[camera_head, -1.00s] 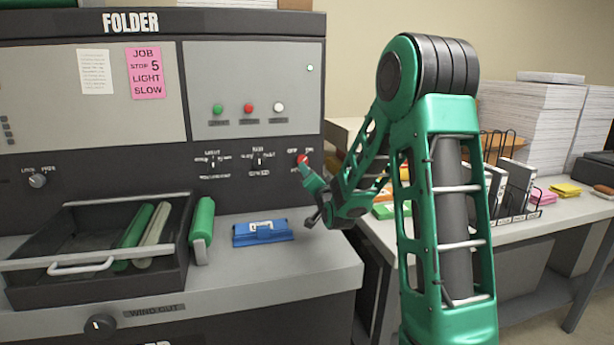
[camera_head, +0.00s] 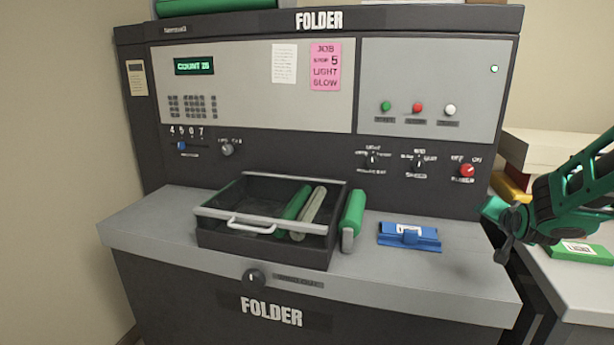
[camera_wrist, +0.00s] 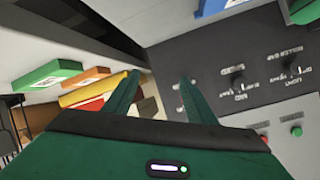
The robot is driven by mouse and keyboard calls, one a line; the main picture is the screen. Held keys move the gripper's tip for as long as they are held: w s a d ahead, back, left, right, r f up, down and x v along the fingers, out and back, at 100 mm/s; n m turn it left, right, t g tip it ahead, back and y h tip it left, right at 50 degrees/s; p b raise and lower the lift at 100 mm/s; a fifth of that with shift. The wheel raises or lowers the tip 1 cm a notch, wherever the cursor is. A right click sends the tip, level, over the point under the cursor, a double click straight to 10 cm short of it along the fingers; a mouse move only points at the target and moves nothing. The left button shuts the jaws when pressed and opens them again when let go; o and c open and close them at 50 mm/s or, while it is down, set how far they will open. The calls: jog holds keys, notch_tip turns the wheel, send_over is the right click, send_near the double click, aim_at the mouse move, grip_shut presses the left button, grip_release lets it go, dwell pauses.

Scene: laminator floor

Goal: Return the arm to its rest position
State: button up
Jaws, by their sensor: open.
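My green arm comes in from the right edge of the head view, with my gripper (camera_head: 488,230) over the right end of the folder's counter, to the right of the blue block-like item. In the wrist view my gripper (camera_wrist: 155,95) has its two green fingers apart, with nothing between them. The folder machine (camera_head: 250,130) stands behind, with its red power knob (camera_head: 467,170) just above and left of my gripper. My gripper is apart from the knob as far as I can see. Most of my arm is outside the head view.
An open drawer-like tray (camera_head: 220,232) holding green and pale rollers sits on the counter. A green roller (camera_head: 353,215) and the blue item (camera_head: 409,236) lie beside it. Stacked boxes (camera_head: 545,150) and a green packet (camera_head: 580,252) are on the right-hand table.

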jog(key=s+a+f+n+g+y, duration=0.1)
jog(key=s+a+g, duration=0.2)
jog(key=s, duration=1)
jog(key=s+a+f+n+g+y, duration=0.1)
jog(key=s+g, duration=0.4)
jog(key=s, duration=0.8)
jog(key=s+a+f+n+g+y, duration=0.1)
jog(key=s+a+f+g+y, duration=0.1)
jog(key=s, duration=1.2)
jog(key=a+f+g, duration=0.1)
jog(key=a+g, duration=0.1)
jog(key=a, duration=0.1)
jog(key=shift+y, duration=0.3)
jog(key=shift+f, duration=0.1)
jog(key=shift+w+f, duration=0.25)
jog(key=shift+w, duration=0.35)
jog(key=shift+c, duration=0.6)
